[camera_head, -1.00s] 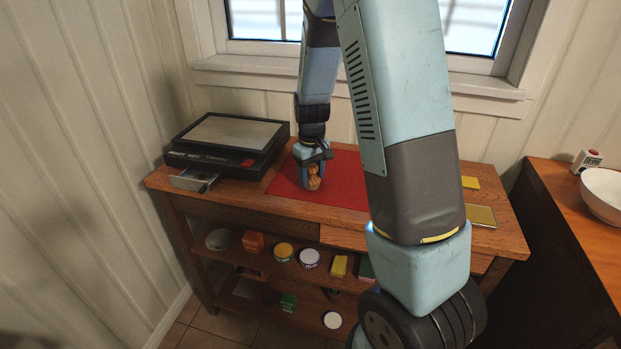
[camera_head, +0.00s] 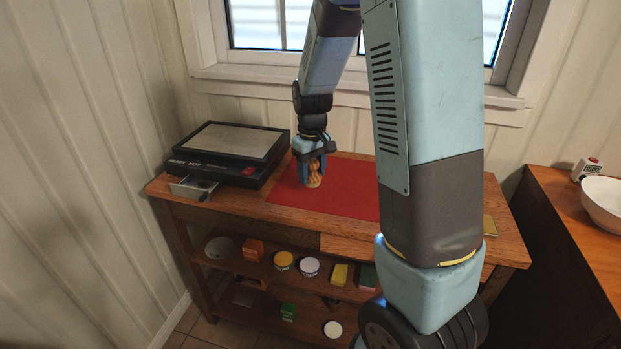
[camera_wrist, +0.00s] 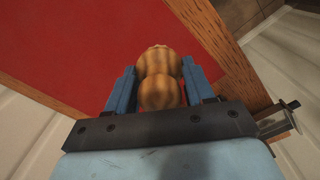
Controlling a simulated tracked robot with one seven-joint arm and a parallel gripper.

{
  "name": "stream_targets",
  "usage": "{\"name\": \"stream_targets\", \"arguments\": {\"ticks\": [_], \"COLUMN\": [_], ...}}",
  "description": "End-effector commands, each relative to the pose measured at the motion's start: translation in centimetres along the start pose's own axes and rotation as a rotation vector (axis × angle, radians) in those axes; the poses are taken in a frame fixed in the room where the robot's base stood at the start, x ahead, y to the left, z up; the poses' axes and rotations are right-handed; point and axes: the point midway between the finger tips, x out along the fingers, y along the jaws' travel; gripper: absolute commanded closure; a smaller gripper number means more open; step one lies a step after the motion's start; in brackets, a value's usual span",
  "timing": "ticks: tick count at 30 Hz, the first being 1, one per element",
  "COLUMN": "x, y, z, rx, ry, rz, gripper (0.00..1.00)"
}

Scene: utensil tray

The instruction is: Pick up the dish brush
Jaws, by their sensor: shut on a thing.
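The dish brush (camera_head: 314,176) shows as a rounded, tan wooden piece with a narrower waist. My gripper (camera_head: 313,171) is shut on it, above or at the left part of the red mat (camera_head: 346,199). In the wrist view the brush (camera_wrist: 160,78) stands between the two blue fingers of my gripper (camera_wrist: 162,92), with the red mat (camera_wrist: 80,40) behind it. The fingers and wrist hide part of the brush. I cannot tell for certain whether its lower end touches the mat.
A black appliance with a grey top (camera_head: 230,142) stands left of my gripper, with a small open metal drawer (camera_head: 190,187) at its front. Jars and boxes sit on the shelf (camera_head: 228,263) below. A white bowl (camera_head: 604,200) is on the right counter. My arm hides the table's right part.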

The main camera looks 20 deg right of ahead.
Motion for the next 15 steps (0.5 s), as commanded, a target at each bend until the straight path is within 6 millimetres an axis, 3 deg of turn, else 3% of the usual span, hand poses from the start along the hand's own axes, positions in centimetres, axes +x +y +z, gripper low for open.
{"name": "stream_targets", "arguments": {"ticks": [6, 15], "x": [-3.6, -5.9], "y": [-1.7, -4.8], "z": [2.4, 6.6], "rx": [0.0, -0.002], "ry": [0.005, 0.003], "rz": [0.0, 0.0], "gripper": [0.83, 0.83]}}
